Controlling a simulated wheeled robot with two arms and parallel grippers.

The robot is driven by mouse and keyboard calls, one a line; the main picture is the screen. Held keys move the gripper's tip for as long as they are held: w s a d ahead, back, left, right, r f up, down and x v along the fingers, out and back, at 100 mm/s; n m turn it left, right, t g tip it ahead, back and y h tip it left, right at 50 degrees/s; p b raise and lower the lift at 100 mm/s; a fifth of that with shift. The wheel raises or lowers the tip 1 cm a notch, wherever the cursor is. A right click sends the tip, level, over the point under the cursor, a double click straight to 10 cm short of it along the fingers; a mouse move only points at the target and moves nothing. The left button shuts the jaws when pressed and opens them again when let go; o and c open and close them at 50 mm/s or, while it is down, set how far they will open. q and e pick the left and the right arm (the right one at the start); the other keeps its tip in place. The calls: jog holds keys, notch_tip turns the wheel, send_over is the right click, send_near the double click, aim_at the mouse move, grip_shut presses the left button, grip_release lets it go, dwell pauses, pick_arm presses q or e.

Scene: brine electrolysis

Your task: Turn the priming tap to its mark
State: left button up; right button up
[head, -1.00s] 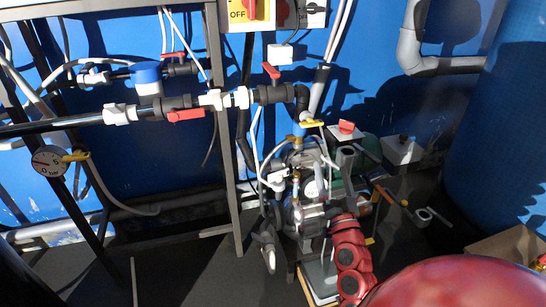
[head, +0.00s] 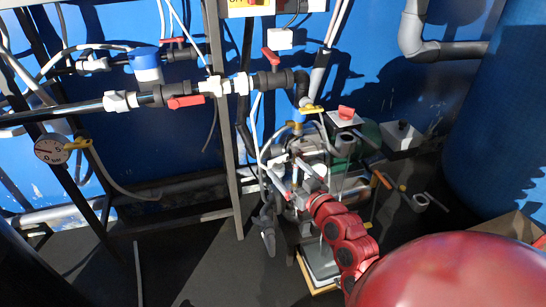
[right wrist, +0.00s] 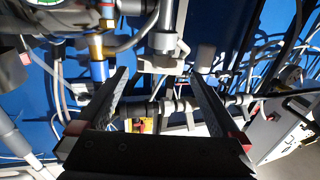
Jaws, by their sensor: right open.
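Several taps show in the head view, and I cannot tell for sure which is the priming tap. A small yellow tap handle (head: 312,109) sits just above the pump assembly (head: 300,148). No mark is legible. My right gripper (head: 298,172) reaches in at the front of the pump, on the end of my red arm. In the right wrist view its two dark fingers (right wrist: 161,85) are spread and empty. A brass and blue fitting (right wrist: 98,52) stands left of the fingers, and a grey vertical pipe (right wrist: 168,30) stands beyond them. My left gripper is out of view.
Red-handled valves (head: 186,101) and (head: 271,57) sit on the pipe run above. A pressure gauge (head: 51,149) hangs at left. A metal frame post (head: 226,150) stands left of the pump. Loose fittings (head: 420,201) lie on the floor at right.

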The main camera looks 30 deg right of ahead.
aim_at(278, 158)
jog(key=w, duration=0.8)
jog(key=shift+w+d+b, duration=0.15)
jog(key=shift+d+b, duration=0.1)
jog(key=shift+b, duration=0.2)
jog(key=c, duration=1.1)
jog(key=shift+r+p, duration=0.1)
jog(key=shift+p, duration=0.25)
jog(key=shift+c, duration=0.2)
jog(key=m+h+p, duration=0.1)
jog(key=p, duration=0.2)
jog(key=m+h+p, duration=0.1)
jog(key=p, duration=0.2)
jog(key=h+p, duration=0.2)
jog(key=p, duration=0.2)
jog(key=shift+d+r+m+g, duration=0.35)
jog(key=shift+d+m+g, duration=0.05)
jog(key=shift+f+h+p, duration=0.3)
jog(key=shift+f+p, duration=0.05)
jog(key=shift+f, duration=0.1)
